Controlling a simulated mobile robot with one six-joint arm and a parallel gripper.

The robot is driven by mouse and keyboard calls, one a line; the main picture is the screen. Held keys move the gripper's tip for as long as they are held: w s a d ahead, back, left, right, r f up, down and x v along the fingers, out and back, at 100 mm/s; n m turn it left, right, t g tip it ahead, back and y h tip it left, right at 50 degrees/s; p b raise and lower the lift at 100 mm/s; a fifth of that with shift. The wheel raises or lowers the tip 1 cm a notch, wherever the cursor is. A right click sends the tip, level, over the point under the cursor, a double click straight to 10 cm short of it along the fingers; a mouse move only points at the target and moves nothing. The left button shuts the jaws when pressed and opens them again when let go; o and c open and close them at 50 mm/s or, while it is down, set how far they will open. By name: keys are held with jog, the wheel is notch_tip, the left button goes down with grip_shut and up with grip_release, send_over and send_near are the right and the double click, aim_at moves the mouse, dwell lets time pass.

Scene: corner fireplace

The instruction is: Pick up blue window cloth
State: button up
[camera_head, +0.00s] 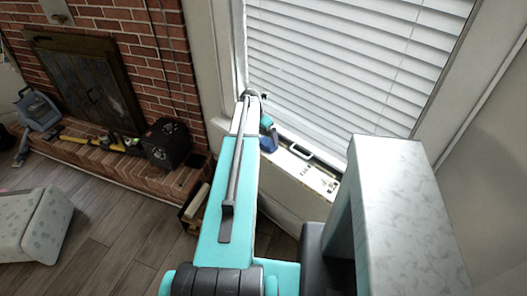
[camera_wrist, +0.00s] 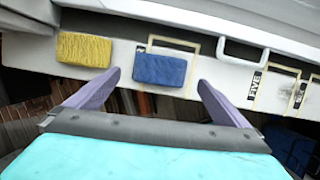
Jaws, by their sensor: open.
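The blue window cloth (camera_wrist: 160,69) is a flat blue block on the white window sill, in the upper middle of the wrist view. My gripper (camera_wrist: 158,82) is open, with one purple finger to the left of the cloth and one to the right. The fingertips are near its lower side, and nothing is held. In the head view my gripper (camera_head: 267,128) is at the sill below the window, mostly behind my arm. I cannot tell there whether the small blue patch is cloth or finger.
A yellow sponge (camera_wrist: 84,49) lies on the sill left of the cloth. A white handle (camera_wrist: 243,49) and a marked outline labelled FIVE (camera_wrist: 272,88) are to the right. Window blinds (camera_head: 335,65) rise behind the sill. A black toolbox (camera_head: 167,143) sits on the brick hearth.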

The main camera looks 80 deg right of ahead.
aim_at(265, 142)
jog(key=shift+f, duration=0.1)
jog(key=shift+p+x, duration=0.9)
jog(key=shift+x, duration=0.3)
jog(key=shift+p+x, duration=0.35)
jog(key=shift+x, duration=0.9)
jog(key=shift+w, duration=0.15)
jog(key=shift+c, duration=0.3)
jog(key=c, duration=0.9)
